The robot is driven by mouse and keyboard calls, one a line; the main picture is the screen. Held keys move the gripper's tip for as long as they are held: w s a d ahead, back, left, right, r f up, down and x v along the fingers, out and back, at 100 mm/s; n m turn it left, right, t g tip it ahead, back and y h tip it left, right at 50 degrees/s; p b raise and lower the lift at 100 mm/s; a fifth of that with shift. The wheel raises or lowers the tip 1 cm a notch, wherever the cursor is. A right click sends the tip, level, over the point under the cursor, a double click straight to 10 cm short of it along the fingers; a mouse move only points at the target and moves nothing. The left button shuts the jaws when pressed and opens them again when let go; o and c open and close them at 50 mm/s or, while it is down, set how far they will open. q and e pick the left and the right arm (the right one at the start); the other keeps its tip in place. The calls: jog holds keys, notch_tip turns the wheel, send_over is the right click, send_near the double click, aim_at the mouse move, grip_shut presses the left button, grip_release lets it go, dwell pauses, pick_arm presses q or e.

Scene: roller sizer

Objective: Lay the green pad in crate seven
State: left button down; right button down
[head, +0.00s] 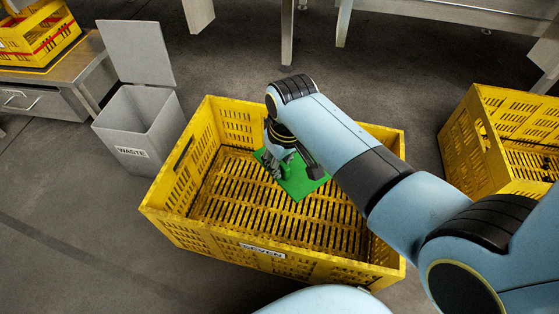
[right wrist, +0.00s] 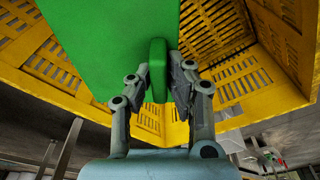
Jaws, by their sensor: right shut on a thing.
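The green pad (head: 299,184) is a flat green sheet over the inside of a yellow crate labelled SEVEN (head: 262,249). My right gripper (head: 286,165) is shut on the pad. In the right wrist view my right gripper (right wrist: 157,85) grips a raised green block on the pad (right wrist: 105,45), with a finger on each side. The pad appears above the slatted floor; the exact gap is hard to tell. The arm hides part of the crate's far right side. My left gripper is not in view.
A grey bin labelled WASTE (head: 137,120) with a raised lid stands left of the crate. Another yellow crate (head: 505,150) stands at the right. A bench (head: 60,85) with a yellow basket (head: 38,35) is at the upper left. Metal legs (head: 287,35) stand behind.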

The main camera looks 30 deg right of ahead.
jog(key=c, duration=1.2)
grip_release()
jog(key=r, duration=0.4)
jog(key=s+r, duration=0.1)
jog(key=r, duration=0.7)
jog(key=shift+s+d, duration=0.15)
jog(key=shift+s, duration=0.2)
